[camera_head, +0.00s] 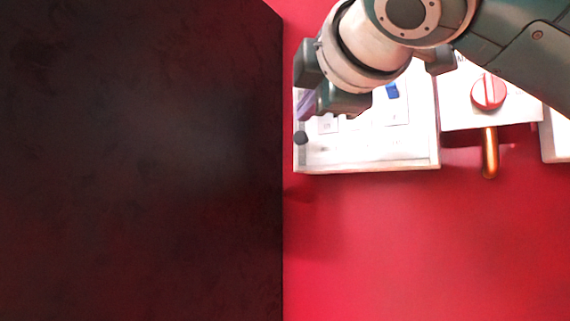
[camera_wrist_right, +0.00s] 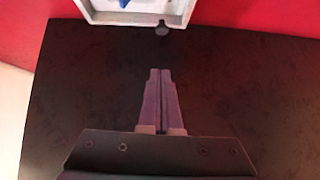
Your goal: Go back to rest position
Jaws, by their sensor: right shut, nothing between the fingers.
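My right gripper (camera_head: 306,108) comes in from the top right in the head view, in front of a white control panel (camera_head: 370,158). In the right wrist view its two fingers (camera_wrist_right: 160,72) are together with nothing between them. The fingertips are apart from a small dark knob (camera_wrist_right: 162,29) at the panel's edge; the knob also shows in the head view (camera_head: 300,138). A blue switch (camera_head: 392,90) is on the panel, partly beside my wrist. The upper part of the panel is hidden by my right arm. My left gripper does not show.
A red round knob (camera_head: 488,92) sits on a second white box to the right, with an orange-brown rod (camera_head: 490,155) below it. A large dark surface (camera_head: 140,160) fills the left of the head view. The red surface (camera_head: 420,250) below the panel is bare.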

